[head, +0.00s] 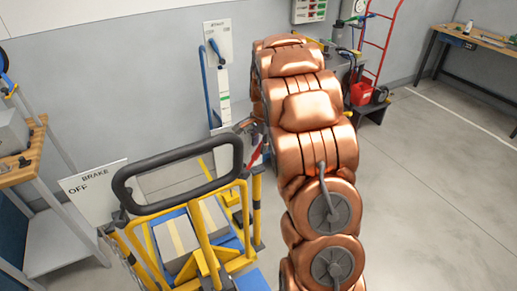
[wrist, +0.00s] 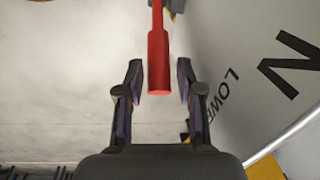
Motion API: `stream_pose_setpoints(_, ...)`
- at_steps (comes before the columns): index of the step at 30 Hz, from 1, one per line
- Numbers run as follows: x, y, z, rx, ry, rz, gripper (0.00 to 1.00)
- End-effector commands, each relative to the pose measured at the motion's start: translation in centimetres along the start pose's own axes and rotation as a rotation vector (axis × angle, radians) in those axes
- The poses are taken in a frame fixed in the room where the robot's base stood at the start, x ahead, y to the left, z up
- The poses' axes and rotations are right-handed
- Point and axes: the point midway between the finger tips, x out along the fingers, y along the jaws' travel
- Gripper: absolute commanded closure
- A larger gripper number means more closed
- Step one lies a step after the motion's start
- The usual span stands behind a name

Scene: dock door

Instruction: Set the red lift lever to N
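The red lift lever (wrist: 158,62) comes down from the top of the wrist view, its thick grip end lying between my fingertips in the picture. My gripper (wrist: 160,80) is open, with a gap on both sides of the lever; I cannot tell how far the grip reaches in depth between the fingers. A grey panel (wrist: 245,95) at the right carries a large black N and part of the word LOWER. In the head view a bit of red (head: 256,154) shows beside my copper arm, which hides most of that area.
A yellow cart (head: 205,250) with a black handle and boxes stands in front. A BRAKE / OFF sign (head: 92,188) is at its left. A wooden bench (head: 22,165) stands far left. A wall panel with a blue lever (head: 217,48) is behind. Floor at right is clear.

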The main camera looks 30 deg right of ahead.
Motion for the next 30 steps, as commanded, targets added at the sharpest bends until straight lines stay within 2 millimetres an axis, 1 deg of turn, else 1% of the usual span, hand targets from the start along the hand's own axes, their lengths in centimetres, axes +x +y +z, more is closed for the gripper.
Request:
stream_pose_setpoints(3,1.7,0.2,0.2,-0.002,-0.005,0.007,0.63)
stream_pose_setpoints(7,3.1,0.1,0.2,-0.002,-0.003,0.005,0.63)
stream_pose_setpoints(10,3.6,0.1,0.1,-0.003,-0.002,0.004,0.63)
stream_pose_setpoints(17,3.6,0.1,0.1,-0.002,-0.001,0.002,0.63)
stream_pose_setpoints(27,3.6,0.1,0.1,-0.002,-0.001,0.002,0.98)
stream_pose_setpoints(28,3.6,0.1,0.1,-0.002,-0.001,0.002,1.0)
stream_pose_setpoints(30,3.6,0.1,0.1,-0.002,-0.001,0.002,1.0)
